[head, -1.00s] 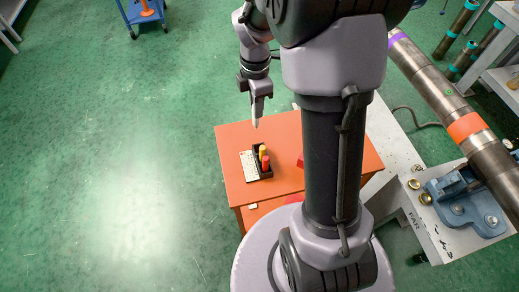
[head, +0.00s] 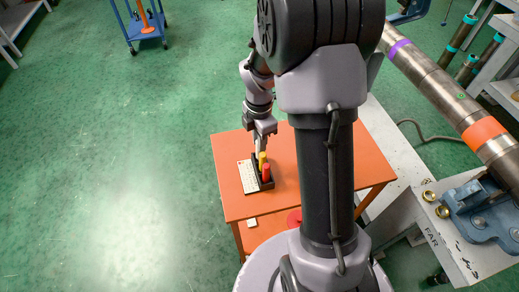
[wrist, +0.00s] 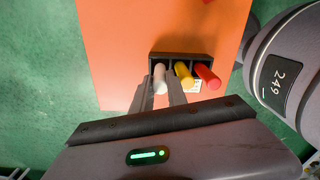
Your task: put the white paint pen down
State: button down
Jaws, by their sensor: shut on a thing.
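The white paint pen (wrist: 160,80) is between the two fingers of my gripper (wrist: 161,98) in the wrist view, and the gripper is shut on it. The pen stands at the left slot of a black pen holder (wrist: 181,56); how deep it sits is hidden. A yellow pen (wrist: 184,75) and a red pen (wrist: 207,76) stand in the other slots. In the head view my gripper (head: 262,142) is directly over the holder (head: 268,185) on the orange table (head: 230,204), and the white pen is hardly visible there.
A white card (head: 247,178) lies left of the holder. A long steel pipe (head: 440,92) rests in a blue vise (head: 482,206) on the right. A blue cart (head: 146,34) stands far back. The green floor on the left is clear.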

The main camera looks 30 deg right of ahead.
jog(key=shift+f, duration=0.8)
jog(key=shift+r, duration=0.2)
jog(key=c, duration=1.6)
grip_release()
jog(key=shift+f, duration=0.15)
jog(key=s+a+r+m+t+p, duration=0.1)
jog(key=a+r+m+p, duration=0.15)
jog(key=r, duration=0.75)
jog(key=s+a+r+m+t+p, duration=0.1)
jog(key=a+r+m+p, duration=0.15)
jog(key=r, duration=0.65)
jog(key=s+a+r+m+t+y, duration=0.1)
jog(key=s+a+r+m+t, duration=0.1)
jog(key=s+a+r+m, duration=0.2)
jog(key=s+a+r+m+t+y, duration=0.1)
jog(key=s+a+r+m, duration=0.3)
jog(key=s+a+m, duration=0.3)
jog(key=s+m, duration=0.4)
jog(key=m, duration=0.2)
jog(key=shift+a+r+t, duration=0.2)
jog(key=shift+t, duration=0.2)
